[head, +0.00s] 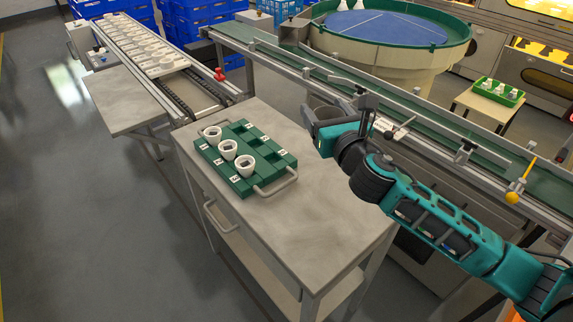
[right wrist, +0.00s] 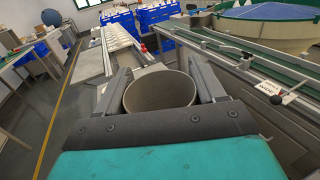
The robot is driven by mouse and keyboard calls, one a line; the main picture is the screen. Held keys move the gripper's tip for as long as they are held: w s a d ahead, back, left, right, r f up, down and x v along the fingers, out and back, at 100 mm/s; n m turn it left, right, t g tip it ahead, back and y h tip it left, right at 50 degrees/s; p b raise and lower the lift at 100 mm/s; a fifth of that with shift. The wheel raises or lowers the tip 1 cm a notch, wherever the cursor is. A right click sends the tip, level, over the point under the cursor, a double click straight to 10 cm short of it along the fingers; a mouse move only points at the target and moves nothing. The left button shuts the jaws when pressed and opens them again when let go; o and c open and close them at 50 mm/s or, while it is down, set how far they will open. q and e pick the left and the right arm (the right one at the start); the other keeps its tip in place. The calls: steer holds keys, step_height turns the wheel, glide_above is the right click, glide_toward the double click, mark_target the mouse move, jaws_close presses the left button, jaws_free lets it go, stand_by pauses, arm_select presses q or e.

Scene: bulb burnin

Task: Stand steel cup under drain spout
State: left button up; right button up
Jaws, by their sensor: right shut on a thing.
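My right gripper (head: 319,122) is beside the conveyor's near rail, beyond the cart's right rear edge. In the right wrist view its two fingers (right wrist: 158,76) stand on either side of a grey steel cup (right wrist: 161,92), shut on it. The cup's round mouth is open toward the camera and it looks empty inside. In the head view the cup (head: 326,113) is mostly hidden by the gripper. I cannot make out the drain spout for certain in either view. My left gripper is in neither view.
A metal cart (head: 330,225) carries a green block tray (head: 240,185) with white cups in it. A green-belted conveyor (head: 400,110) runs behind my arm, with brackets and knobs along its rail. A large green-rimmed bowl (head: 385,25) stands beyond. The cart's front right is clear.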

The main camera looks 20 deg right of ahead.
step_height(320, 180, down, 16)
steer(key=b, duration=0.7)
steer(key=shift+f+b, duration=0.1)
steer(key=shift+b, duration=0.2)
step_height(320, 180, down, 4)
steer(key=shift+r+b, duration=0.2)
steer(key=shift+b, duration=1.05)
steer(key=shift+f, duration=0.15)
steer(key=o, duration=1.1)
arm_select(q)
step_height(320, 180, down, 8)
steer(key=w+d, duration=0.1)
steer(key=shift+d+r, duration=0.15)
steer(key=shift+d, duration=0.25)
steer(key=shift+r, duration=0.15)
